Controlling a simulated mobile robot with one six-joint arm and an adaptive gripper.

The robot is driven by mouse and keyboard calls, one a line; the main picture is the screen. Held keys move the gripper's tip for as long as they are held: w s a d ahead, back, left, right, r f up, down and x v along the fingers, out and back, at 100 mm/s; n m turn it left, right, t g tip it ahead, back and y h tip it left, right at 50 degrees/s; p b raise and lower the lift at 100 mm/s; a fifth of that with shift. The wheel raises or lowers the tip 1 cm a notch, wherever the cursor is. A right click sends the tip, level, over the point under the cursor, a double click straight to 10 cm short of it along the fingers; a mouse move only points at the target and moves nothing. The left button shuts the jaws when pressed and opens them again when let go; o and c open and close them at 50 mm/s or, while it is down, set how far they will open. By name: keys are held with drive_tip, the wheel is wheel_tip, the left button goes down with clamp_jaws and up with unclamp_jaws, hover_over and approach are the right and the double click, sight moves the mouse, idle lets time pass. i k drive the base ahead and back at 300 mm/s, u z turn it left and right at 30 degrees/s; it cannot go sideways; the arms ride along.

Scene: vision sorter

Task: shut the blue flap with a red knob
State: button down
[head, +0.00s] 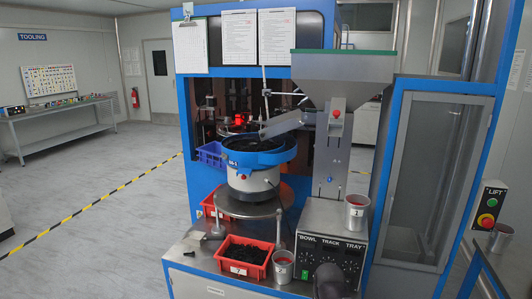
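A red knob (336,113) shows on the grey upright below the large grey hopper (345,75). The plate around this knob looks grey, and I cannot make out a separate blue flap there or whether one stands open. A blue-rimmed feeder bowl (257,156) stands left of the upright, with a grey chute (282,124) above it. A dark rounded shape at the bottom edge, in front of the control box, looks like part of my arm. No gripper fingers show.
A control box (318,245) with a metal cup (355,212) on top stands on the bench. A red bin (243,257) of dark parts and another cup (283,266) are beside it. A glazed blue-framed door (433,170) is at right. The floor at left is open.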

sight(244, 171)
drive_tip(key=z, duration=0.15)
drive_tip(key=k, duration=0.55)
drive_tip(key=u, duration=1.65)
drive_tip(key=i, duration=1.15)
drive_tip(key=u, duration=0.05)
